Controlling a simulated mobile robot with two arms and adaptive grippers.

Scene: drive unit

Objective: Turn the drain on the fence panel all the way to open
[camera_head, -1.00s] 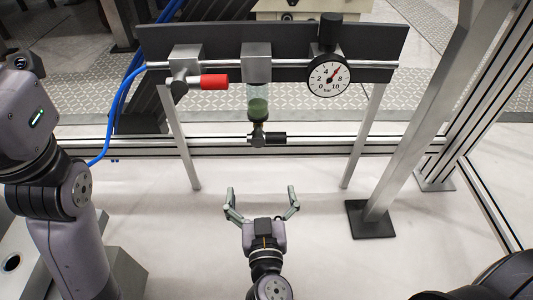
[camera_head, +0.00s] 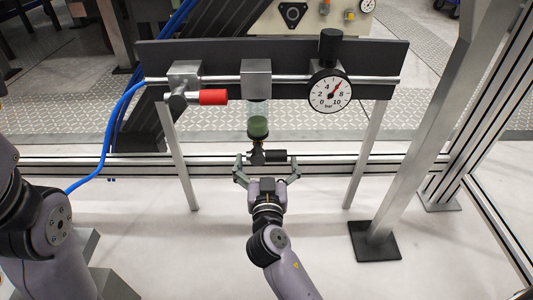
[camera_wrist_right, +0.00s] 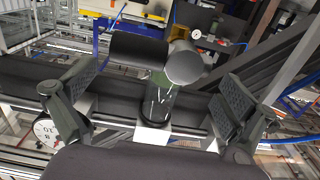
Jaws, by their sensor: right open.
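The drain (camera_head: 257,153) is a small dark valve under the green-tinted bowl (camera_head: 258,127) that hangs from a grey block on the panel (camera_head: 220,54). Its black handle (camera_head: 276,156) points sideways to the right in the head view. My right gripper (camera_head: 266,163) is open, with one finger on each side of the drain. In the right wrist view, the black handle (camera_wrist_right: 139,48) and the round grey valve end (camera_wrist_right: 185,66) show beyond the open fingers, with nothing held. Contact cannot be made out. My left gripper is out of view.
A valve with a red handle (camera_head: 213,97) and a blue hose (camera_head: 112,125) are on the panel's left. A pressure gauge (camera_head: 330,93) is on its right. Slanted legs and a thick metal post (camera_head: 418,150) flank the open white floor.

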